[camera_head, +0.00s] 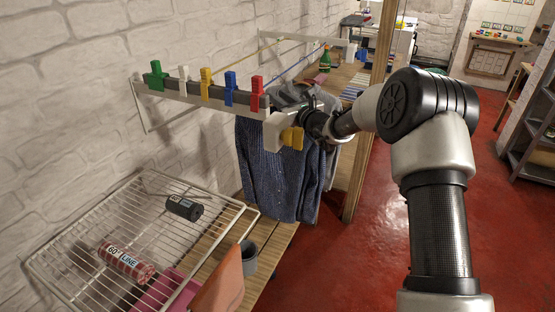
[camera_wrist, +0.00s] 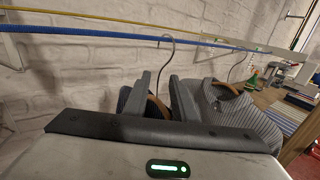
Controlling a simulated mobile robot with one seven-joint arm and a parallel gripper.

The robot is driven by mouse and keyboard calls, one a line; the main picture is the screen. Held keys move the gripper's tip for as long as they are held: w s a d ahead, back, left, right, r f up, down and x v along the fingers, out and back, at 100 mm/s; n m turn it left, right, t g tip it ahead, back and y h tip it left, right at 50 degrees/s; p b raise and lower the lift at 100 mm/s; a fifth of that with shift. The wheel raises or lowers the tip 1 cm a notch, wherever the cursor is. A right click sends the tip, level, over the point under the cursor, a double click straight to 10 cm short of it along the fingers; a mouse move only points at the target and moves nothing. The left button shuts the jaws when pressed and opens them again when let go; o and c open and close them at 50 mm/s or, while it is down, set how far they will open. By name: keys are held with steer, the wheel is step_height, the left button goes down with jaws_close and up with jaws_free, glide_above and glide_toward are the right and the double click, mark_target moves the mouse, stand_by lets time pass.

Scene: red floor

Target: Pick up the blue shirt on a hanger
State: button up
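The blue shirt (camera_head: 268,165) hangs below the near end of the drying rack in the head view. In the wrist view its striped bluish cloth (camera_wrist: 132,101) shows beside my fingers, with part of its wooden hanger (camera_wrist: 158,107) between them. The hanger's metal hook (camera_wrist: 165,55) rises to the blue line. My gripper (camera_wrist: 160,84) is open, its two dark grey fingers on either side of the hanger. I see a gap between the fingers and cannot tell whether they touch the hanger. The lower shirt is hidden in the wrist view.
A second striped shirt (camera_wrist: 232,108) hangs just behind, to the right in the wrist view. A blue line (camera_wrist: 105,38) and a yellow line (camera_wrist: 95,17) run above. The clip bar (camera_head: 205,98) with colored pegs and a wire rack (camera_head: 130,225) are at left.

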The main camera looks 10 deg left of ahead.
steer(key=shift+w+a, duration=0.35)
steer(key=shift+w, duration=0.1)
jaws_close()
stand_by(1.1)
